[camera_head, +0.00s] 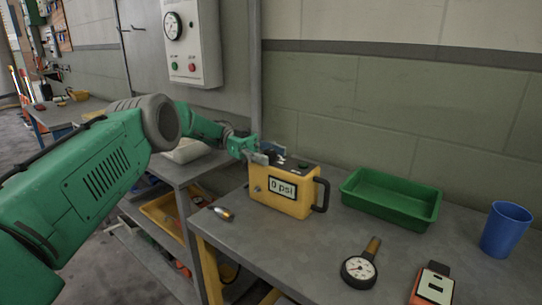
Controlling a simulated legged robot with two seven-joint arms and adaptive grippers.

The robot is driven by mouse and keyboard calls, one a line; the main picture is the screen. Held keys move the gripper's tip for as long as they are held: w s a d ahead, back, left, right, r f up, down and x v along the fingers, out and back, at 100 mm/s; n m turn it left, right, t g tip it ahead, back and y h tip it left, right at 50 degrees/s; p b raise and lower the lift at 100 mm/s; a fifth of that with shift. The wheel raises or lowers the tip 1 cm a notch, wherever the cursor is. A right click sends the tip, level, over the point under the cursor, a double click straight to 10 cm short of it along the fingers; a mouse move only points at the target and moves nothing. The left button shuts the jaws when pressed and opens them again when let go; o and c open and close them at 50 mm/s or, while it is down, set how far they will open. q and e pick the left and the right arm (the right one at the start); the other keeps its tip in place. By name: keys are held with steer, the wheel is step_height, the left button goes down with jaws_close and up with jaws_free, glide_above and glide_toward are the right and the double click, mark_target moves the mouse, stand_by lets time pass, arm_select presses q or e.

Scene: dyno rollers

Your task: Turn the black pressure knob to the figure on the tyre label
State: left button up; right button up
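The yellow inflator box (287,205) stands on the grey workbench, and its display (283,188) reads 0 psi. A dark knob (280,157) is on its top at the back left, partly hidden by my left gripper (267,154). The gripper's fingers are at the knob, level with the box's top. The view is too small to tell whether they are closed on it or only beside it. No tyre label can be made out. My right gripper is not in view.
A green tray (391,200) and a blue cup (506,229) stand right of the box. A round gauge (358,271) and an orange-and-black device (433,285) lie at the front. A small screwdriver-like tool (221,213) lies left of the box. A wall panel (191,45) hangs behind.

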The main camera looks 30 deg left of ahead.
mark_target(271, 150)
arm_select(q)
steer(key=shift+r, duration=0.2)
step_height(271, 150, up, 9)
steer(key=shift+a+r, duration=0.1)
steer(key=shift+r, duration=0.1)
steer(key=shift+w, duration=0.1)
